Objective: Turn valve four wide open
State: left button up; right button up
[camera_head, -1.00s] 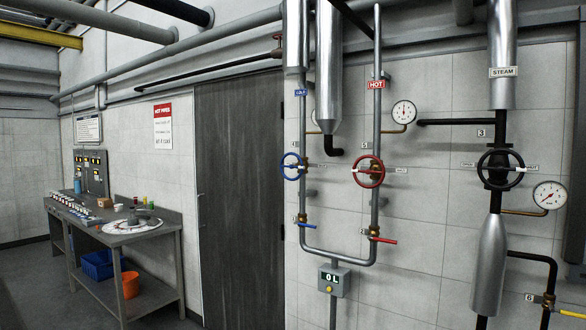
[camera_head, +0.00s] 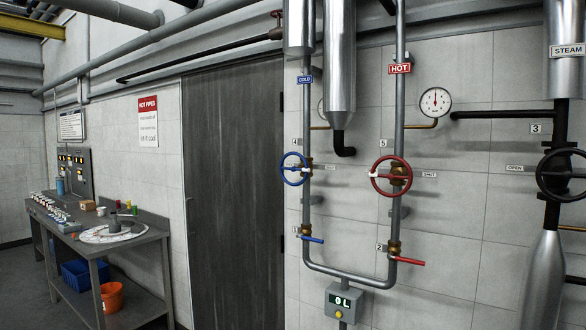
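Valve four is the blue handwheel (camera_head: 294,169) on the grey pipe under the blue COLD label (camera_head: 304,79). A small tag reading 4 (camera_head: 295,142) sits just above it, and a plate (camera_head: 330,168) to its right seems to read SHUT. Its wheel has a small white mark. The red handwheel (camera_head: 391,176), tagged 5, is on the HOT pipe to the right. Neither of my grippers shows in the head view.
A blue lever (camera_head: 312,239) and a red lever (camera_head: 408,261) sit below the wheels. A meter box (camera_head: 344,301) hangs under the pipe loop. A black handwheel (camera_head: 564,175) is at right. A workbench (camera_head: 110,245) stands at left, beside a dark door (camera_head: 236,190).

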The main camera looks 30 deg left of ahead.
aim_at(306, 170)
jog(key=i+j, duration=0.8)
jog(key=j, duration=0.15)
jog(key=j+u, duration=0.05)
